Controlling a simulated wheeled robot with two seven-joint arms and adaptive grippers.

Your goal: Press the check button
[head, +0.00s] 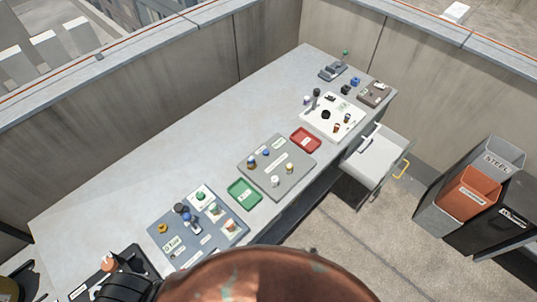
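I cannot pick out the check button for certain; the labels on the table are too small to read. At the far end of the long grey table (190,140) stands a small dark grey device (333,72) with a green-topped post (345,53) beside it. Near it is a dark box (374,94) with small fittings on top. A black unit (100,287) with an orange-brown part lies at the near left end, partly hidden. Neither of my grippers can be made out in the head view.
Grey mats (262,182) (158,228), a white board (318,125), a red tray (305,140) and a green tray (244,192) line the table's right side. A drawer (372,165) stands open. Bins (465,202) are at right. A large copper-coloured round shape (265,280) blocks the bottom.

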